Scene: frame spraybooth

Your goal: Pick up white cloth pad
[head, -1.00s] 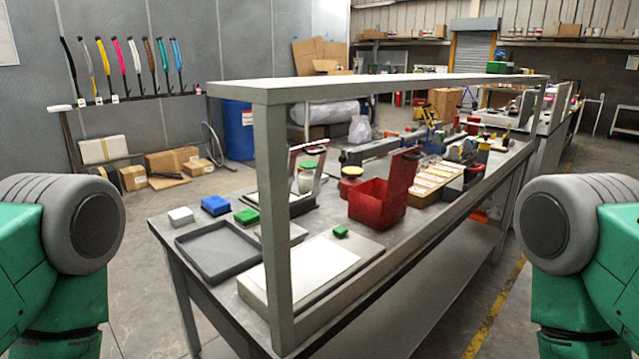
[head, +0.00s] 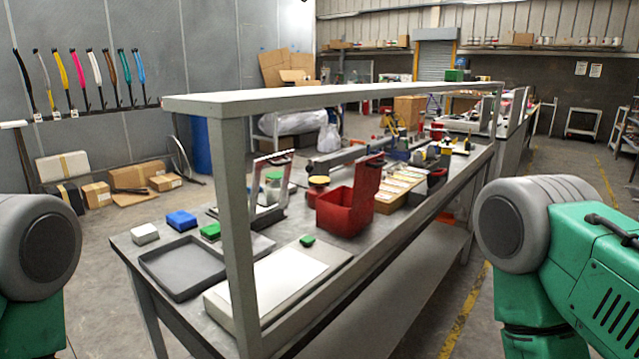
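A small white block (head: 145,233), which looks like the white cloth pad, lies at the near left corner of the workbench (head: 190,292). A blue pad (head: 181,220) and a green pad (head: 211,231) lie to its right in a row. A dark grey empty tray (head: 185,268) is just in front of them. Only the upper parts of my two arms show, at the left and right edges of the head view. Neither gripper is in the picture.
A grey overhead shelf frame (head: 235,240) stands on the bench, its post near the tray. A flat board with a white sheet (head: 275,282) and an open red box (head: 345,208) are further right. Cardboard boxes (head: 97,194) lie on the floor behind.

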